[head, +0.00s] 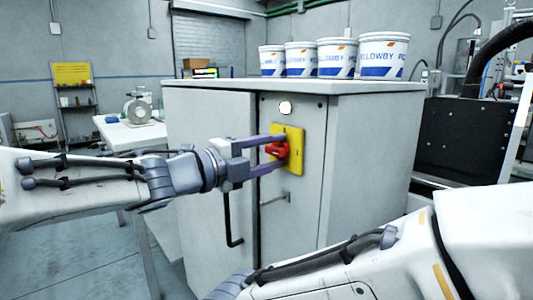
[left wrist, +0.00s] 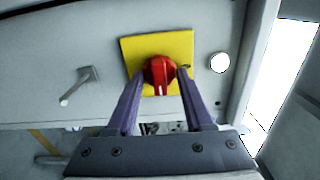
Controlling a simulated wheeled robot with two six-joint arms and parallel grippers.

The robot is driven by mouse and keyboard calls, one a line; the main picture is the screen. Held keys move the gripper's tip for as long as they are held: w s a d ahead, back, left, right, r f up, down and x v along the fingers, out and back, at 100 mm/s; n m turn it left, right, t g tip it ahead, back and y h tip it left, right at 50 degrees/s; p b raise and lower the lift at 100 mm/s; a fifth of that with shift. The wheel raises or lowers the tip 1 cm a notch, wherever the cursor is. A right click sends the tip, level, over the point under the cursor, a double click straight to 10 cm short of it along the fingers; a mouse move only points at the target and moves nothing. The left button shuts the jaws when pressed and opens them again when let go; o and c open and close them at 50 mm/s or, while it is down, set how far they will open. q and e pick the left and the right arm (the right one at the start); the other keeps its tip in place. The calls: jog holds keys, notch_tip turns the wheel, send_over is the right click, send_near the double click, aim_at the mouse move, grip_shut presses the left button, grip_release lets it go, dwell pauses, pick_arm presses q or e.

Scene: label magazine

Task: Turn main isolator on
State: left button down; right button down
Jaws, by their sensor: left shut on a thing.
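The main isolator is a red rotary knob (head: 278,150) on a yellow square plate (head: 294,160), fixed to the front of a grey cabinet. My left gripper (head: 279,152) reaches in from the left with its two purple fingers on either side of the knob, closed on it. In the left wrist view the red knob (left wrist: 159,72) sits between the fingertips, with a white mark on its lower side, and the yellow plate (left wrist: 185,45) is behind it. My right arm shows at the lower right of the head view, but its gripper is out of view.
A round white lamp (head: 285,107) sits just above the plate. A small handle (head: 276,198) is below it, and a black bar handle (head: 232,225) is on the left door. Several white tubs (head: 338,58) stand on the cabinet top (head: 290,84). A side table (head: 130,132) stands behind left.

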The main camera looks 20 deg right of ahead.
pick_arm(q)
jog(key=shift+c, duration=1.5)
grip_release()
jog(key=shift+a, duration=0.1)
jog(key=shift+s+a, duration=0.1)
jog(key=shift+a, duration=0.2)
jog(key=p+v, duration=0.1)
jog(key=v, duration=0.8)
jog(key=shift+s+a, duration=0.15)
jog(key=shift+a, duration=0.1)
